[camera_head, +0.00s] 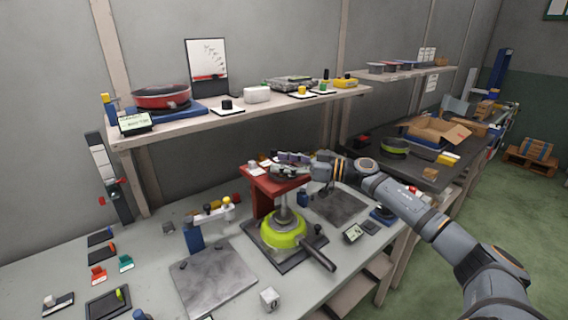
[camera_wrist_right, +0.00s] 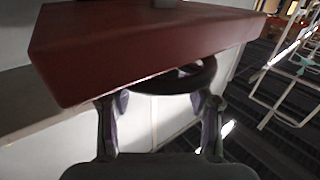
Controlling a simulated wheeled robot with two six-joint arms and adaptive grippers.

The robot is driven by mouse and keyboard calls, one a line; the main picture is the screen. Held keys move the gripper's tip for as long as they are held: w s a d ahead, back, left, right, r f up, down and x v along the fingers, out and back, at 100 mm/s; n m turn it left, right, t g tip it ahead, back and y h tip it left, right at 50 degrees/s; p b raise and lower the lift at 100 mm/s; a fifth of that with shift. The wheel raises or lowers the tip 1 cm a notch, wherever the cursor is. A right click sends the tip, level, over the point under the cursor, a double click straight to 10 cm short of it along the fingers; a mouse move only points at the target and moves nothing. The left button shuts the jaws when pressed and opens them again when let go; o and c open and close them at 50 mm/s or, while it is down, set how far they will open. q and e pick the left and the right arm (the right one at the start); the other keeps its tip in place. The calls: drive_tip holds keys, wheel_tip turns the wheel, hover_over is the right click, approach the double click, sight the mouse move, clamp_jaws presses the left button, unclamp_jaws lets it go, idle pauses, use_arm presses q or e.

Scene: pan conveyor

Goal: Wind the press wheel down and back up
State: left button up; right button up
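The press has a red frame (camera_head: 262,186) and stands mid-bench; its red top block also fills the upper part of the right wrist view (camera_wrist_right: 130,52). The dark press wheel (camera_head: 288,173) shows at the frame's top, and its rim shows below the red block in the right wrist view (camera_wrist_right: 170,86). A yellow-green pan (camera_head: 284,234) sits under the press's ram. My right gripper (camera_wrist_right: 160,103) is at the wheel, with its fingers apart on either side of the rim. Whether the fingers press on it is unclear. My left gripper is not in view.
A grey plate (camera_head: 213,282) and several small blocks lie on the bench left of the press. The shelf (camera_head: 240,118) above holds a red pan (camera_head: 160,97). A small display (camera_head: 352,233) stands right of the press. An open carton (camera_head: 435,131) is further right.

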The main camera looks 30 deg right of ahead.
sight(284, 161)
wheel_tip(284, 161, up, 10)
idle(0.5)
idle(0.4)
